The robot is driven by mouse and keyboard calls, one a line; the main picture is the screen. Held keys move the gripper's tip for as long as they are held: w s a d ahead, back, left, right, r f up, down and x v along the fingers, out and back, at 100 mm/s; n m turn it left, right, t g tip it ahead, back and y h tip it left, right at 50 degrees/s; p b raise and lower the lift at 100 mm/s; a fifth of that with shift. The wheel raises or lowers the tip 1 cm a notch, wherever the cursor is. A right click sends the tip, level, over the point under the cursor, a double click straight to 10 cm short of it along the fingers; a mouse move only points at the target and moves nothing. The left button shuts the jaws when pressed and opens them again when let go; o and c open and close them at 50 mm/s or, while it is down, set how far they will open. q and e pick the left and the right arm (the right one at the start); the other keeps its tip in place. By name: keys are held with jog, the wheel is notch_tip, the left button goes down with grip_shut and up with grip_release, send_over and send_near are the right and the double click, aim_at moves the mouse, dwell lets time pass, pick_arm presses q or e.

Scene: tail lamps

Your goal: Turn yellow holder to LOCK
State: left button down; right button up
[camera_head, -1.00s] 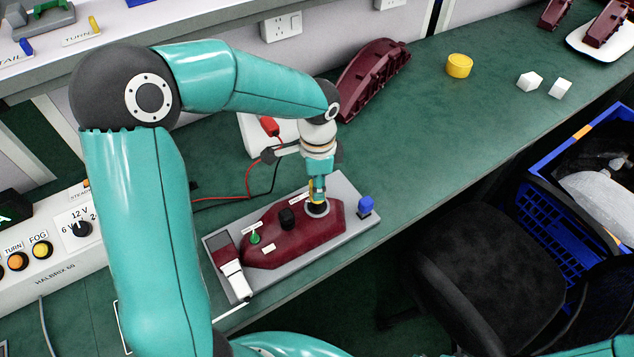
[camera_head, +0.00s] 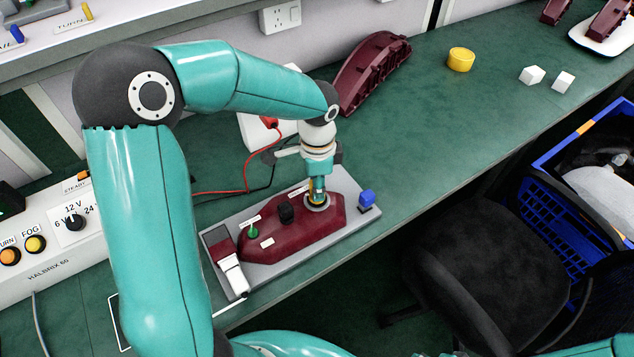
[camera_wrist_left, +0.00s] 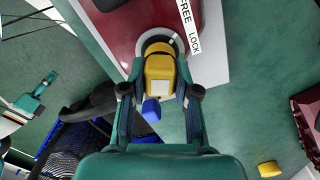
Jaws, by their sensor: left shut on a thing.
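The yellow holder (camera_wrist_left: 160,70) stands in a round grey ring at the end of the dark red lamp housing (camera_head: 290,232). My left gripper (camera_head: 317,194) points down over that ring and is shut on the yellow holder. In the left wrist view, my left gripper's fingers (camera_wrist_left: 160,85) sit on both sides of it. A white label (camera_wrist_left: 189,25) beside the ring reads FREE and LOCK. A pale mark on the ring lies close to the label; I cannot tell exactly which word it points at. The fingertips partly hide the holder in the head view. My right gripper is not in view.
A chair (camera_head: 480,240) and a blue crate (camera_head: 570,205) stand off the bench at right.

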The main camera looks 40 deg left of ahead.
pick_arm(q)
jog(key=c, duration=0.8)
grip_release()
jog(key=shift+r, duration=0.1)
notch_tip(320, 180, up, 12)
jog(key=shift+f, duration=0.1)
